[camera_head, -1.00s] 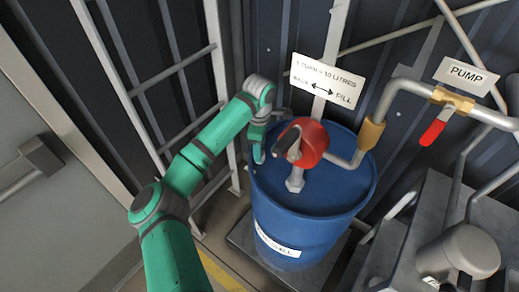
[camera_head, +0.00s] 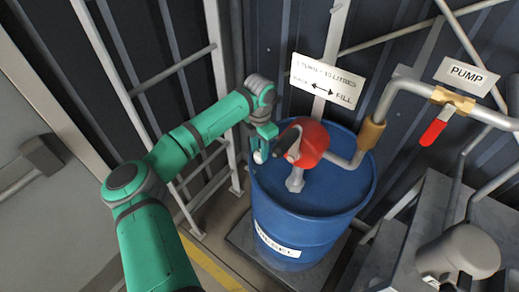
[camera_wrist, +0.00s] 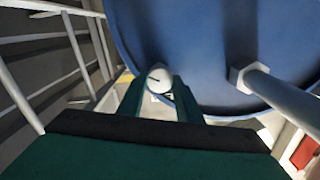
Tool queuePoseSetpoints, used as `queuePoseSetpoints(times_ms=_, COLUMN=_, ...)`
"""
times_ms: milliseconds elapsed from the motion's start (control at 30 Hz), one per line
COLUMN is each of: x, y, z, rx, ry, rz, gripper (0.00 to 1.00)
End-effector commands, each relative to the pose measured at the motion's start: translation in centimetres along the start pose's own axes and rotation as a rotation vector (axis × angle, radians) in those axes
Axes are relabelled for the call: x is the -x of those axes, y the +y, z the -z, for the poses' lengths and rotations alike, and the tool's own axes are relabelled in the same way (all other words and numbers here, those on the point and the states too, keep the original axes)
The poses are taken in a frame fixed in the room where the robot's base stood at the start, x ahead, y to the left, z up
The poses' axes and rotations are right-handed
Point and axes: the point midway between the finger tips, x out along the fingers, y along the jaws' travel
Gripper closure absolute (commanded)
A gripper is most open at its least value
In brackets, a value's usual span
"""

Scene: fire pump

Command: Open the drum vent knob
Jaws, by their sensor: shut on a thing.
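The drum vent knob is a small white round knob with a dark line on its face; it shows in the wrist view (camera_wrist: 160,79) and, small, in the head view (camera_head: 258,157). It sits at the left edge of the blue drum top (camera_head: 330,192). My gripper (camera_head: 262,150) comes down from above at the drum's left rim. In the wrist view its two green fingers (camera_wrist: 160,88) stand on either side of the knob and are shut on it. The knob's underside is hidden.
A red rotary hand pump (camera_head: 314,142) with a grey handle stands close right of my gripper. Its pipe (camera_wrist: 285,95) rises from the drum. A white ladder frame (camera_head: 222,85) is close on the left. A red-handled valve (camera_head: 433,132) is on pipework at right.

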Motion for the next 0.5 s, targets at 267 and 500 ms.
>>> queuePoseSetpoints(times_ms=267, x=0.08, y=0.05, z=0.11, rx=0.261, ry=0.003, rz=-0.002, gripper=0.91)
queuePoseSetpoints(times_ms=500, x=0.07, y=0.02, z=0.1, rx=0.46, ry=0.003, rz=-0.001, gripper=0.91)
